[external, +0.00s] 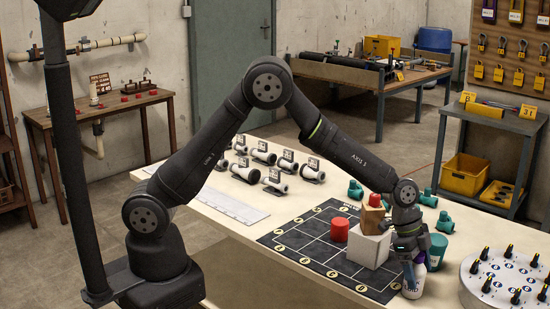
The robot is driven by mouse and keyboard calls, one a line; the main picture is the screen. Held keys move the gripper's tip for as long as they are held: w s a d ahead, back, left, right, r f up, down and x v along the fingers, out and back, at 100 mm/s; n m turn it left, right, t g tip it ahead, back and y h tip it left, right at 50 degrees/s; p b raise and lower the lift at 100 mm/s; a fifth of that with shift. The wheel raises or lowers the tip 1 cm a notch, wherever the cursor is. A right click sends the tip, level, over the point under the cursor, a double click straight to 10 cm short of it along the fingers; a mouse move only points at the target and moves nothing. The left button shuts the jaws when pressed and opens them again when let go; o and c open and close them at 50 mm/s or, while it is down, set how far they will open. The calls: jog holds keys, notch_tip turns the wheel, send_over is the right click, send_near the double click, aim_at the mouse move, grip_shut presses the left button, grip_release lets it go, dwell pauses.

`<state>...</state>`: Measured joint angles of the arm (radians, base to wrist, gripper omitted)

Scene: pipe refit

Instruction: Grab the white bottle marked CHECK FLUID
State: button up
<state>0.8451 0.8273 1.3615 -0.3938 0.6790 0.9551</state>
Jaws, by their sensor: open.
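The white bottle (413,286) stands upright at the front right of the workbench, by the right corner of the black grid mat. Part of a dark label shows on it, too small to read in full. My gripper (416,262) points down at the bottle's top. Its jaws are open, and the bottle's upper part is partly hidden behind them. I cannot tell whether the fingers touch the bottle.
A round knobbed plate (508,281) sits at right.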

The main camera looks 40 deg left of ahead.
jog(key=shift+d+f, duration=0.1)
jog(key=shift+f, duration=0.1)
jog(key=c, duration=1.2)
jog(key=shift+o, duration=0.2)
jog(key=shift+r, duration=0.1)
